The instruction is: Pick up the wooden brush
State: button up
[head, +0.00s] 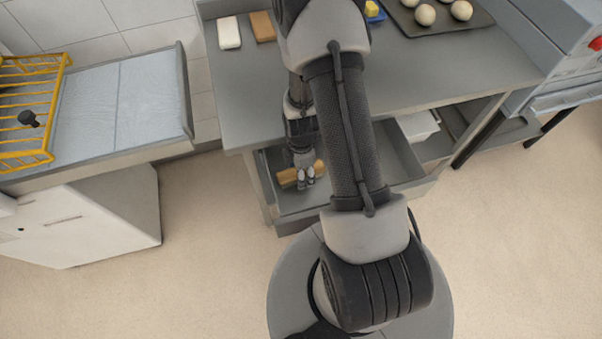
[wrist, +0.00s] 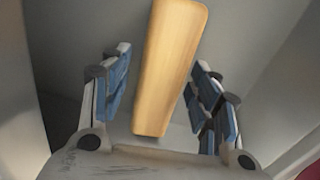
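The wooden brush (head: 287,177) lies in an open drawer (head: 296,217) under the grey worktop, partly hidden by my gripper (head: 306,178). In the wrist view the brush (wrist: 170,65) shows as a long, plain light-wood piece, slightly tilted; no bristles are visible. My gripper (wrist: 163,62) is open, with blue-padded fingers on either side of the brush. A gap shows between the brush and the left finger; the right finger is close to it, and I cannot tell whether it touches.
Grey drawer walls stand close around my gripper. On the worktop (head: 400,72) lie a white block (head: 229,32), a brown block (head: 263,26) and a tray with dough balls (head: 425,14). A yellow rack (head: 28,156) is at left. Floor is clear at the lower left.

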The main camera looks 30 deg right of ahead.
jog(key=c, duration=1)
notch_tip(320, 180, up, 20)
jog(key=p, duration=0.6)
jog(key=o, duration=0.5)
jog(key=c, duration=0.3)
jog(key=shift+c, duration=0.2)
